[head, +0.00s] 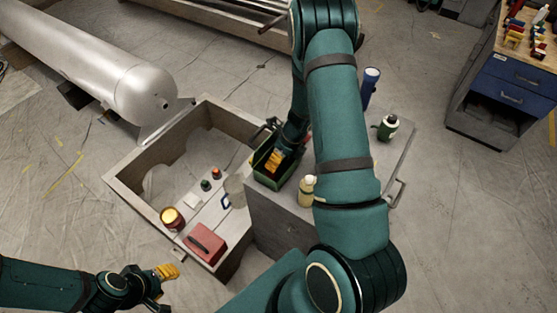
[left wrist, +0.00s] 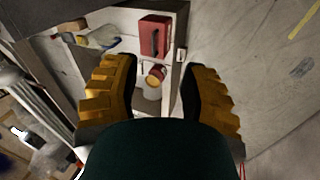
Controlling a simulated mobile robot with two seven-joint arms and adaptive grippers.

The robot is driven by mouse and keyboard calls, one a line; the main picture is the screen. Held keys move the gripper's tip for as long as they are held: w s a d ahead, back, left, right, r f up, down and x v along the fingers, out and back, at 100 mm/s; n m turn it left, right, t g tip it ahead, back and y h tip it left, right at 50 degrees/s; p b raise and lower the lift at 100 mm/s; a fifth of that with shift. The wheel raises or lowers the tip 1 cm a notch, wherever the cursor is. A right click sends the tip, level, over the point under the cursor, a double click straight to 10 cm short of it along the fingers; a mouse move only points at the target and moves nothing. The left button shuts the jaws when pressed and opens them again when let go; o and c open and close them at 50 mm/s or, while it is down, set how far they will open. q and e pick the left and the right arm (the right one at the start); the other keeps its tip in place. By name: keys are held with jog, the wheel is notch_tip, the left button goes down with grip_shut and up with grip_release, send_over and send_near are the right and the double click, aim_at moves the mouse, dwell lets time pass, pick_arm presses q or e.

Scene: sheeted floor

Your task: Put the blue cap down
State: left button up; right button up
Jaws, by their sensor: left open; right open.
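No blue cap can be made out for certain. My right gripper (head: 275,160) reaches down into a small green bin (head: 262,180) on the grey cabinet; its yellow fingertips are inside the bin's rim, and what lies beneath them is hidden. I see nothing held in it. My left gripper (head: 166,272) is open and empty at the lower left, away from the bin. Its two yellow fingers (left wrist: 160,100) stand wide apart in the left wrist view, with nothing between them.
An open crate (head: 142,189) has a board with a red box (head: 206,244), a yellow-rimmed can (head: 172,217) and small items. A cream bottle (head: 307,190), a dark green bottle (head: 387,128) and a blue cylinder (head: 370,88) stand around my right arm.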

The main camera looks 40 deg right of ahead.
jog(key=shift+s+a, duration=0.2)
pick_arm(q)
jog(key=r+p, duration=0.1)
jog(key=w+r+p, duration=0.1)
jog(key=p, duration=0.1)
jog(key=r+p, duration=0.1)
jog(key=r, duration=0.1)
jog(key=shift+w+a, duration=0.1)
jog(key=shift+w, duration=0.2)
pick_arm(e)
jog(key=v, duration=1.2)
jog(key=shift+w+d+r, duration=0.2)
jog(key=shift+w+r, duration=0.05)
jog(key=shift+r, duration=0.1)
